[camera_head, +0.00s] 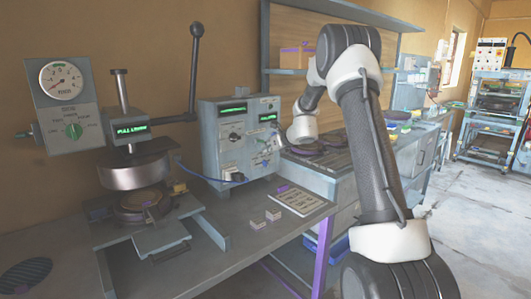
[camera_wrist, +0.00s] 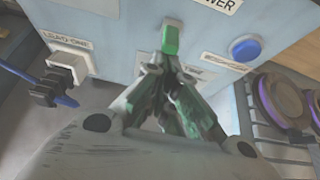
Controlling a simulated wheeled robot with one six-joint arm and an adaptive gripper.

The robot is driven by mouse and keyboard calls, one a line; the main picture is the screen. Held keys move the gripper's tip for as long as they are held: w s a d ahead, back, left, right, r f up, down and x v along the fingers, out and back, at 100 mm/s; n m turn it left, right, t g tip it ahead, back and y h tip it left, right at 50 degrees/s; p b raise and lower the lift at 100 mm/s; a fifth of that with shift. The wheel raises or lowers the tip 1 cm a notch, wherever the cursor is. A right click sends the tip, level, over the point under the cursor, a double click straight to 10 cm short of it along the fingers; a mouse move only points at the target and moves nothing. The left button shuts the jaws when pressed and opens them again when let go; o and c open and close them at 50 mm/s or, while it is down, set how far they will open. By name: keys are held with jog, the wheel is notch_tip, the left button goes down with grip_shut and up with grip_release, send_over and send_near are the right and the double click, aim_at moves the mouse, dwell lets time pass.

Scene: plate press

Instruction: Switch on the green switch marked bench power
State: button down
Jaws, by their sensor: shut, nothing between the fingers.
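The green switch (camera_wrist: 170,39) stands out from the face of the grey control box (camera_wrist: 110,30) in the wrist view. A label ending in "WER" (camera_wrist: 216,5) is cut off by the top edge. My gripper (camera_wrist: 165,68) is shut and empty, its tips just below the green switch; I cannot tell whether they touch it. Whether the switch is on or off is unclear. In the head view the control box (camera_head: 211,150) stands on the bench, and my gripper (camera_head: 268,150) is at its right side. The switch is too small to make out there.
A blue button (camera_wrist: 246,48) sits right of the switch. At left, a dark plug (camera_wrist: 48,90) with a blue cable is by the socket marked LEAD ONE (camera_wrist: 70,65). The plate press (camera_head: 135,175) stands left of the box.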

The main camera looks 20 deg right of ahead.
jog(key=shift+r, duration=0.25)
jog(key=shift+r, duration=0.75)
jog(key=shift+f, duration=0.1)
